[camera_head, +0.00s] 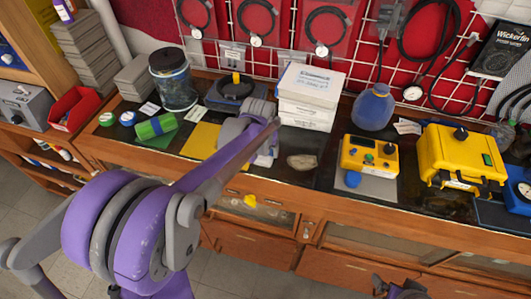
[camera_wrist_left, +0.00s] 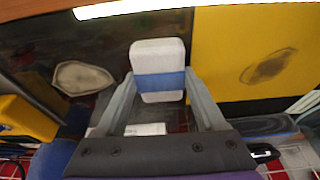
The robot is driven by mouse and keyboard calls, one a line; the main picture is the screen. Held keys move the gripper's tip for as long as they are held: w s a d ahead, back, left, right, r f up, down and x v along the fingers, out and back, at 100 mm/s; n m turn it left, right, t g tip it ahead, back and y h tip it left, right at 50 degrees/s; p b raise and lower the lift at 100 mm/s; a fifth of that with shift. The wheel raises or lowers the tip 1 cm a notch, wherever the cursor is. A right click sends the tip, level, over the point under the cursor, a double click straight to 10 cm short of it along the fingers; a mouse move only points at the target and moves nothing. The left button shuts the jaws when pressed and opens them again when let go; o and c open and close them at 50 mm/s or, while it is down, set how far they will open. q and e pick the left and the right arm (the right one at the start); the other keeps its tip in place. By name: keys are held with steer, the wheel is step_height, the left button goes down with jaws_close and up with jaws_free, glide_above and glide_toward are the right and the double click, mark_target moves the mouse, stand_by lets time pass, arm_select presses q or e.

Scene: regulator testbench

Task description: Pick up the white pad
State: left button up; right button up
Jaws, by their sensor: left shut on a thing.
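The white pad (camera_wrist_left: 158,53), a small rounded block with a blue band, sits between the fingertips of my left gripper (camera_wrist_left: 160,84) in the left wrist view. The fingers are shut on its sides. In the head view my left gripper (camera_head: 262,148) is low over the dark bench top, in front of the white boxes; it hides most of the pad there. I cannot tell whether the pad is clear of the bench. A dark part at the bottom edge of the head view appears to be my right gripper (camera_head: 404,291); its fingers are unclear.
A yellow mat (camera_head: 200,141) lies left of my left gripper, with a green roll (camera_head: 156,126) beyond it. White boxes (camera_head: 309,94) stand behind, and an oval pale piece (camera_head: 302,161) lies to the right. Farther right are a yellow device (camera_head: 369,155) and a yellow case (camera_head: 458,157).

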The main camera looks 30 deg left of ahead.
mark_target(265, 152)
arm_select(q)
step_height(265, 152, up, 10)
steer(key=shift+p, duration=0.35)
